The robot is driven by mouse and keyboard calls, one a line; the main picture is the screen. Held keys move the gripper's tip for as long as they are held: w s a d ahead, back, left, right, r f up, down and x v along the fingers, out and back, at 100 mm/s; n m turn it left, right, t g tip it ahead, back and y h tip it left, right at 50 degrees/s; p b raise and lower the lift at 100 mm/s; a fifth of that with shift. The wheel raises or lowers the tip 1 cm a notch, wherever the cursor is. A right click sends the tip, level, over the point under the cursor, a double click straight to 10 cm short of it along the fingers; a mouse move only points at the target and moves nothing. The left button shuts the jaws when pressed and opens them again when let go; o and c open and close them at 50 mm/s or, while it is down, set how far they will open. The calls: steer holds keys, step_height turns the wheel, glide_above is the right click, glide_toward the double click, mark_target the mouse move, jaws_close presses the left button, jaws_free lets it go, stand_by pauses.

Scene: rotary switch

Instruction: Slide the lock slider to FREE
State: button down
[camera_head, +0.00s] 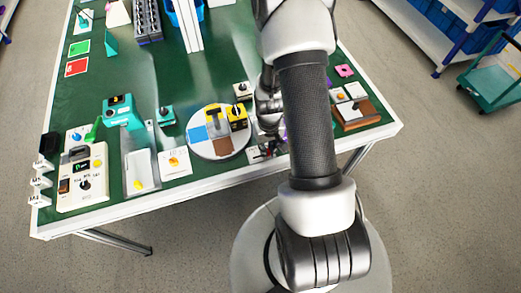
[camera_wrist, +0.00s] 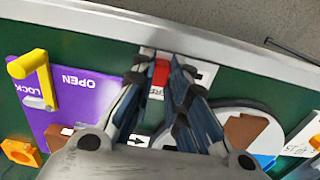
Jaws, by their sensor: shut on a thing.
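The lock slider is a small red block (camera_wrist: 161,73) on a white plate (camera_wrist: 206,70) close to the table's edge in the wrist view. My gripper (camera_wrist: 157,78) is shut on the red slider, with one dark finger on each side of it. Part of a printed word shows between the fingers, but the fingers cover much of the plate. In the head view the white plate (camera_head: 254,156) is at the table's near edge, partly behind my arm, and the fingertips are hard to make out there.
In the wrist view a purple OPEN/LOCK panel (camera_wrist: 85,105) with a yellow handle (camera_wrist: 30,66) lies left of my gripper. A round board (camera_wrist: 285,127) lies to the right. In the head view a brown-based fixture (camera_head: 357,116) stands right of my arm. Several other devices stand left.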

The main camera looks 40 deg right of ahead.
mark_target(269, 151)
steer(key=shift+d, duration=0.1)
steer(key=c, duration=1.6)
jaws_free()
steer(key=shift+d, duration=0.1)
steer(key=shift+o, duration=0.2)
steer(key=shift+r, duration=0.1)
step_height(269, 151, up, 12)
